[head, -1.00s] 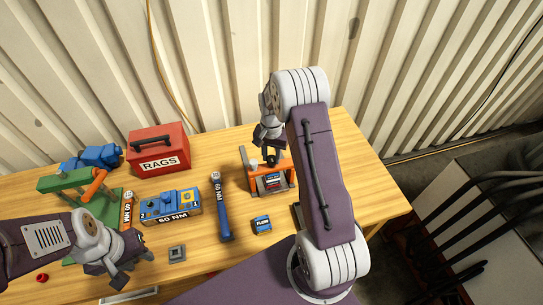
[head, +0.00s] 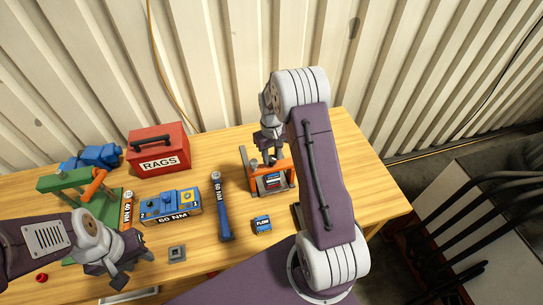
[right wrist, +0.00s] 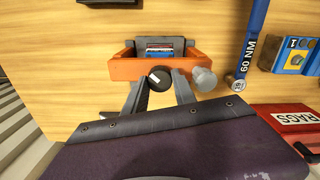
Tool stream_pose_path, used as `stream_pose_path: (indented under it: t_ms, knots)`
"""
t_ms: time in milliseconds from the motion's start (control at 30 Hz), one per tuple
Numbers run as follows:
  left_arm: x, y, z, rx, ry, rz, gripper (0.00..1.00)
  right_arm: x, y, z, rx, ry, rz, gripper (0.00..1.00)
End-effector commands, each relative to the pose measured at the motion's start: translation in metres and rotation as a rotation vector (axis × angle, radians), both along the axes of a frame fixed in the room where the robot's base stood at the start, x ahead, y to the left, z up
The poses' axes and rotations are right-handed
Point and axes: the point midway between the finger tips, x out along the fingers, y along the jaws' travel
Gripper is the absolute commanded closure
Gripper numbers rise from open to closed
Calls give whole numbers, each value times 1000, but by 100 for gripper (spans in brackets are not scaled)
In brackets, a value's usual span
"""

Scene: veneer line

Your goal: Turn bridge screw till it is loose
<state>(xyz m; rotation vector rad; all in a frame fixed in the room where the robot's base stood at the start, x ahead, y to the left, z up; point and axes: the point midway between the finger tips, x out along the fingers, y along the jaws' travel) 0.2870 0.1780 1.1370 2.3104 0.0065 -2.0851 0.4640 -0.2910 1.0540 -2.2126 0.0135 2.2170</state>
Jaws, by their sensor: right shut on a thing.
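The orange bridge (head: 284,168) stands across a grey fixture near the table's right part. In the right wrist view the bridge (right wrist: 124,68) carries a round black screw head (right wrist: 160,78) with a white mark. My right gripper (right wrist: 159,82) is shut on the bridge screw, one finger on each side of its head. In the head view my right gripper (head: 272,155) reaches down onto the bridge and mostly hides the screw. My left gripper (head: 112,275) hangs over the front left of the table, away from the bridge; its jaw opening is unclear.
A grey post (right wrist: 204,79) stands beside the right finger. Left of the bridge lie a blue 60 NM wrench (head: 221,207) and a blue 60 NM box (head: 170,206). A small blue FLOW box (head: 262,225) lies in front. A red RAGS box (head: 159,150) stands behind.

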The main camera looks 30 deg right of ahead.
Motion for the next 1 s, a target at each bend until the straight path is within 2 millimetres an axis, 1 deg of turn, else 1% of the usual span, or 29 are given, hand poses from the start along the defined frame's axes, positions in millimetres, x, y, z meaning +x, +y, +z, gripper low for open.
stream_pose_path:
  t_ms: [600, 800, 1000]
  knots:
    - [0, 0, -1, 0, 0, 0, 64, 1, -1, 2, -2, -4, 581, 100]
    - [0, 0, -1, 0, 0, 0, 64, 1, -1, 2, -3, -4, 749, 100]
    - [0, 0, -1, 0, 0, 0, 64, 2, -1, 2, -2, -5, 881, 100]
